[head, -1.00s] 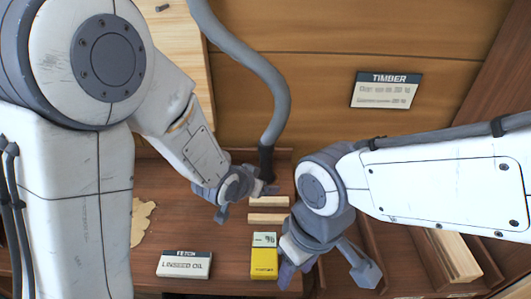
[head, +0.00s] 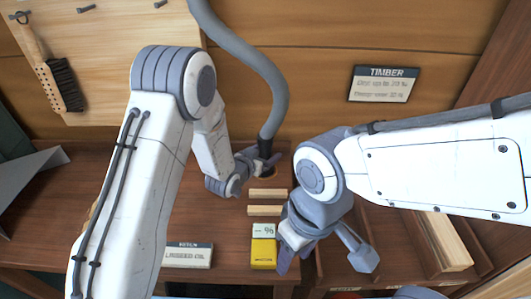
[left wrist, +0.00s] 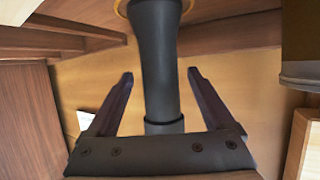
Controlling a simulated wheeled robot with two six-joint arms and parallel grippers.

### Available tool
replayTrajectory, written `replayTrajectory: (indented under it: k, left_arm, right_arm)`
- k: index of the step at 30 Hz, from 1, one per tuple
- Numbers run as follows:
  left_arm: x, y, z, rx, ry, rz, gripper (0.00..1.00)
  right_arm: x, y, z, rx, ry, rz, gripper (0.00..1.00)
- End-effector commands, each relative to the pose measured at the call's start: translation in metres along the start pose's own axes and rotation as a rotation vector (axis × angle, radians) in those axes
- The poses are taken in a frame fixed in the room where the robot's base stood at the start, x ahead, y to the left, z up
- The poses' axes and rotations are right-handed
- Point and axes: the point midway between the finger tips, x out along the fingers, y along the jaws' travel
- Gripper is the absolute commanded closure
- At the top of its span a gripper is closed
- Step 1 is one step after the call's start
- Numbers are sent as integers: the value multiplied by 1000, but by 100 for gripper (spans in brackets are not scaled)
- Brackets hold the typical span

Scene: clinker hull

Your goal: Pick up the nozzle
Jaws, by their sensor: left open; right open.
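The nozzle (head: 264,147) is the dark end of a thick grey hose (head: 272,85) that hangs down at the back of the bench. In the left wrist view the nozzle (left wrist: 155,60) is a dark upright tube. My left gripper (head: 262,163) is open at the nozzle. In the left wrist view its two fingers (left wrist: 158,82) stand on either side of the tube, with a gap on both sides. The nozzle's tip meets a yellow ring (left wrist: 122,8). My right gripper (head: 325,262) is open and empty near the bench's front edge.
A yellow box (head: 263,254) stands near my right gripper. Two pale wood strips (head: 266,210) lie behind it. A linseed oil label (head: 188,255) is on the front left. A timber sign (head: 384,84) is on the back wall. A brush (head: 62,82) hangs at upper left.

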Motion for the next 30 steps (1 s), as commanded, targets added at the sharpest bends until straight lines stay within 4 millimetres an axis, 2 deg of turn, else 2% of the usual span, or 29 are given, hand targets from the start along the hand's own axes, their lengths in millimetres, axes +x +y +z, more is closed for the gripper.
replayTrajectory:
  k: [1, 6, 15, 16, 20, 21, 22, 23, 30]
  left_arm:
    - [7, 0, -3, 0, -1, 1, 13]
    - [29, 0, -2, 0, 0, 1, 13]
    - [35, -1, 0, 0, -1, 0, 13]
    - [35, -1, 0, 0, -1, 0, 17]
    - [35, -1, 0, 0, -1, 0, 67]
    - [35, -1, -1, 0, -1, 0, 82]
    - [35, -1, -1, 0, -1, 0, 94]
    - [35, -1, -1, 0, -1, 0, 100]
    - [35, -1, -2, 1, 1, 0, 100]
  right_arm:
    - [-8, 0, 0, 0, 0, 0, 50]
    - [-12, -1, -1, 0, 0, 0, 50]
    - [-12, -1, -1, 0, 0, 0, 50]
    - [-12, -1, -1, 0, 0, 0, 50]
    - [-12, -1, -1, 0, 0, 0, 50]
    - [-12, -1, -1, 0, 0, 0, 50]
    - [-12, -1, -1, 0, 0, 0, 50]
    - [-12, -1, -1, 0, 0, 0, 50]
    - [-12, -1, -1, 0, 0, 0, 50]
